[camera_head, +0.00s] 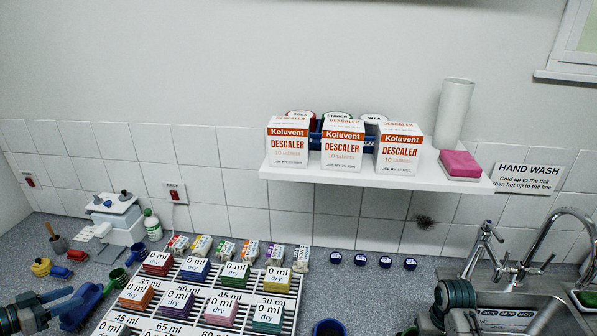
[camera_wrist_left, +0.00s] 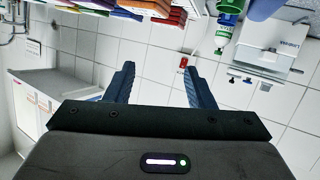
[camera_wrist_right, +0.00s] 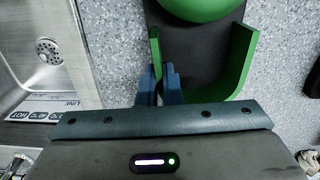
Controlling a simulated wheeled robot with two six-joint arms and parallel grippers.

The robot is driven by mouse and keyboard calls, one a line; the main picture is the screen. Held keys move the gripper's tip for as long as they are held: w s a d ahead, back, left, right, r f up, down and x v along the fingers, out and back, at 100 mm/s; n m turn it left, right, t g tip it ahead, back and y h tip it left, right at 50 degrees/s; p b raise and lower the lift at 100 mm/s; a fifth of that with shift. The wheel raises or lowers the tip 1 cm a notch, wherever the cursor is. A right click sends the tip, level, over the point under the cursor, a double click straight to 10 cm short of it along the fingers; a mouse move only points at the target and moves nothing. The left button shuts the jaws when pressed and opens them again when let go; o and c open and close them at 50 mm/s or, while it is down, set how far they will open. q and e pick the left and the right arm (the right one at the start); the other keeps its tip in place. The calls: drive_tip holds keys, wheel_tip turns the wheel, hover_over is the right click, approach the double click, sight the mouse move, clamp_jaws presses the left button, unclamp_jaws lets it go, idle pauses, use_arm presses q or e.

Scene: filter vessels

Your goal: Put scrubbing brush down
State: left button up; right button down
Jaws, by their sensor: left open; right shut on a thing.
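In the right wrist view my right gripper (camera_wrist_right: 164,72) is shut at a thin green upright strip (camera_wrist_right: 154,46). I cannot tell for sure whether this is the scrubbing brush or part of a holder. Beside it are a dark flat piece (camera_wrist_right: 196,50), a green rounded part (camera_wrist_right: 200,5) and a curved green wall (camera_wrist_right: 242,62), above or on the speckled counter. The brush's bristles are not clearly seen. My left gripper (camera_head: 78,299) is open and empty near the counter's left side; its spread fingers show in the left wrist view (camera_wrist_left: 158,85).
A steel sink (camera_head: 530,318) with taps lies at the right. A white rack (camera_head: 295,300) of labelled blocks fills the middle counter. A wall shelf (camera_head: 335,180) holds descaler boxes. A blue cup (camera_head: 328,327) stands at the front. Speckled counter (camera_head: 350,295) is bare between rack and sink.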

use_arm(q)
drive_tip(key=s+a+f+n+t+y, duration=0.1)
drive_tip(key=s+a+f+n+y, duration=0.35)
drive_tip(key=a+y, duration=0.35)
drive_tip(key=shift+m+h, duration=0.35)
drive_tip(key=shift+h, duration=0.35)
drive_tip(key=shift+a+f+x, duration=0.15)
drive_tip(key=shift+x, duration=1.4)
drive_tip(key=shift+a+f+x, duration=0.15)
drive_tip(key=shift+x, duration=1.4)
drive_tip(key=shift+d+x, duration=0.2)
drive_tip(key=shift+x, duration=0.65)
drive_tip(key=shift+d+x, duration=0.2)
drive_tip(key=shift+x, duration=1.55)
clamp_jaws()
wheel_tip(320, 180, up, 10)
